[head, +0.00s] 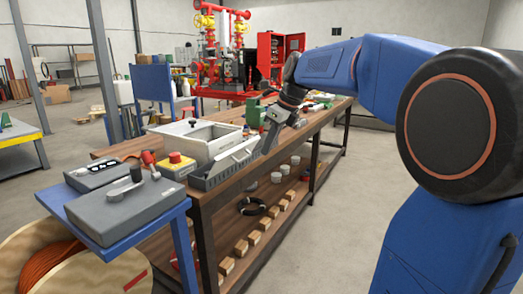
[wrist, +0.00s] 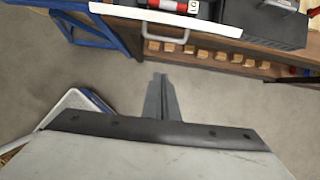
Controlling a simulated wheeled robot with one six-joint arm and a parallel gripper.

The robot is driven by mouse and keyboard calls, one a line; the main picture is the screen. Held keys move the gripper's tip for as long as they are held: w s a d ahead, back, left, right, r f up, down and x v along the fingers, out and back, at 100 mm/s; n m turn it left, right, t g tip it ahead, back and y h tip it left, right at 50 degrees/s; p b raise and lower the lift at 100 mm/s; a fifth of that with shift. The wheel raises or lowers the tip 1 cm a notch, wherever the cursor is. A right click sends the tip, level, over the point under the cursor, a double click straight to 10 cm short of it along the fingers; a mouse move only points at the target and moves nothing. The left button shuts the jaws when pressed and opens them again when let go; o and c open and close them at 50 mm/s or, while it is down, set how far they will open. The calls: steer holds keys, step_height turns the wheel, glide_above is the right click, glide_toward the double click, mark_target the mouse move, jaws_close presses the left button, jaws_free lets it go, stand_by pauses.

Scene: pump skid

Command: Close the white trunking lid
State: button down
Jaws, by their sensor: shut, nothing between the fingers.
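The white trunking lid (wrist: 190,20) shows in the wrist view as a long pale strip along the top edge, with a grey bar handle (wrist: 165,38) on its near side. In the head view, the slotted grey trunking (head: 225,168) lies along the bench's front edge. A pale panel with a handle (head: 240,154) slants up along it, so the lid seems to stand open; its exact angle is unclear. My gripper (head: 272,138) points down by the trunking's right end. In the wrist view my gripper's fingers (wrist: 160,80) are together and empty, apart from the handle, over bare floor.
A pale box (head: 193,143) with a black knob stands behind the trunking. A yellow emergency-stop box (head: 175,166) is at its left. Wooden blocks (head: 240,247) and a black coil (head: 252,206) lie on the lower shelf. The floor in front is free.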

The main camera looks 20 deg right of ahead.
steer(key=w+a+f, duration=0.3)
steer(key=w+f, duration=0.2)
steer(key=shift+a+f, duration=0.15)
steer(key=shift+a, duration=0.25)
steer(key=shift+w, duration=0.15)
stand_by(0.4)
